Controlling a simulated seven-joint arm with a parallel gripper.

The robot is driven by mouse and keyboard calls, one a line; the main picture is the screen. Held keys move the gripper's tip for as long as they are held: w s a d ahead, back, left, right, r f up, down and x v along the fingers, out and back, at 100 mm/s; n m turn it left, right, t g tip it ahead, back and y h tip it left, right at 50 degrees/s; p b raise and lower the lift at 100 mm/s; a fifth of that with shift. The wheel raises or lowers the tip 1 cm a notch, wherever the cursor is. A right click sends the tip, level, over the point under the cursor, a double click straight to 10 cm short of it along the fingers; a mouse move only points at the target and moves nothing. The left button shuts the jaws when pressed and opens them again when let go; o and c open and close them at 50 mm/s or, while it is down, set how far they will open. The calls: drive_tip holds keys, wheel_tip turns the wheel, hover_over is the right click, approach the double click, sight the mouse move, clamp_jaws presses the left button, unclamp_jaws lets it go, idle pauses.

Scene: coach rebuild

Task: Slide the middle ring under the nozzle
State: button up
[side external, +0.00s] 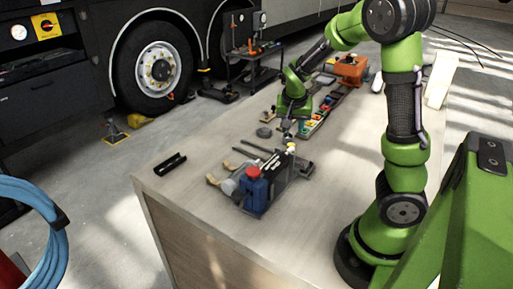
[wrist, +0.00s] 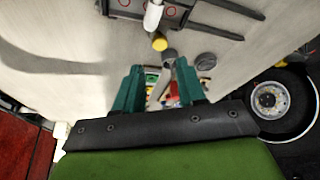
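My gripper (wrist: 160,82) shows two green fingers set apart in the wrist view. In the side external view my gripper (side external: 288,122) is low over the table, behind the blue-and-grey device. A slim grey piece (wrist: 167,72) shows in the gap between the fingers; I cannot tell whether it touches them. A dark round disc (wrist: 206,61) lies right of the fingers. I cannot make out which piece is the middle ring.
The device with a red knob (side external: 253,172) stands near the table's front. A black holder (side external: 170,164) lies at the left edge. A tray of coloured parts (side external: 314,122) and an orange box (side external: 350,68) stand farther back. The table's front left (side external: 185,190) is clear.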

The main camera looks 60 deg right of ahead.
drive_tip(key=v, duration=0.7)
drive_tip(key=shift+r, duration=0.15)
drive_tip(key=s+a+r+n+t+y, duration=0.2)
drive_tip(key=s+a+n+y, duration=0.1)
drive_tip(key=a, duration=0.8)
drive_tip(key=s+a+r+n+t+y, duration=0.3)
drive_tip(key=s+a+n, duration=0.2)
drive_tip(key=a, duration=0.5)
drive_tip(key=shift+a+r+n, duration=0.2)
drive_tip(key=shift+a+n, duration=0.2)
